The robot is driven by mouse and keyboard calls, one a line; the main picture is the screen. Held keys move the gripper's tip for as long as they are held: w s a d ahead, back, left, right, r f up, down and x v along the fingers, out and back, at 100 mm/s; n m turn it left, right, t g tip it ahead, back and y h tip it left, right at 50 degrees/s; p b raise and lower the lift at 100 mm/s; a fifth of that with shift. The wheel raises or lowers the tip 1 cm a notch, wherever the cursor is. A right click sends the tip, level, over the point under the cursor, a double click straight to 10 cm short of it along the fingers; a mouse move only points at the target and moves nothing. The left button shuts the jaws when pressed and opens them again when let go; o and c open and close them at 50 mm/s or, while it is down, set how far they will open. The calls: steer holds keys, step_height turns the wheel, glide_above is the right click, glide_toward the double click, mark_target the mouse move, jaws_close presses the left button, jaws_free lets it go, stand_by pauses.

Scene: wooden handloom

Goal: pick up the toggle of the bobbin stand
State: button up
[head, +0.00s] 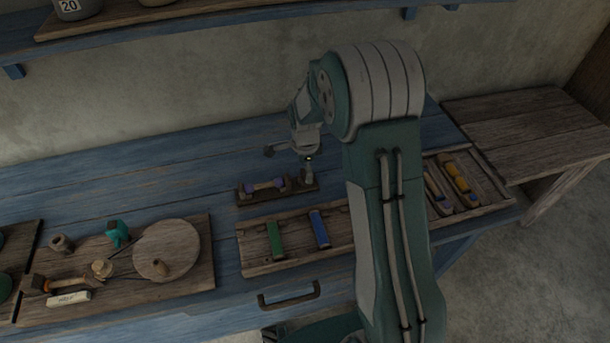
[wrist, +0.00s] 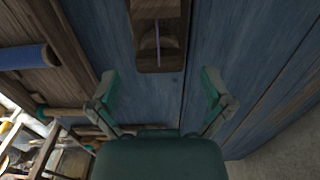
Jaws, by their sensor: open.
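The bobbin stand (head: 246,196) is a small dark wooden base on the blue bench, carrying a purple spool between wooden uprights. In the wrist view its end (wrist: 160,8) enters from the top, with a rounded wooden piece (wrist: 148,44) and a thin purple line across it. I cannot tell for certain whether this rounded piece is the toggle. My gripper (wrist: 159,84) is open, its two fingers apart with only bench boards between them. In the head view it hangs over the right end of the stand, and my arm hides some of the bench there.
A wooden tray (head: 256,262) in front holds a green bobbin (head: 275,240) and a blue bobbin (head: 319,229); yellow-brown tools (head: 456,178) lie at its right. A board (head: 203,280) with a round disc (head: 166,250) is at left. Bench behind the stand is clear.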

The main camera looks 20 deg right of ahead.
step_height(320, 180, down, 2)
steer(key=shift+f, duration=0.2)
steer(key=c, duration=0.8)
steer(key=shift+o, duration=0.2)
steer(key=shift+r, duration=0.15)
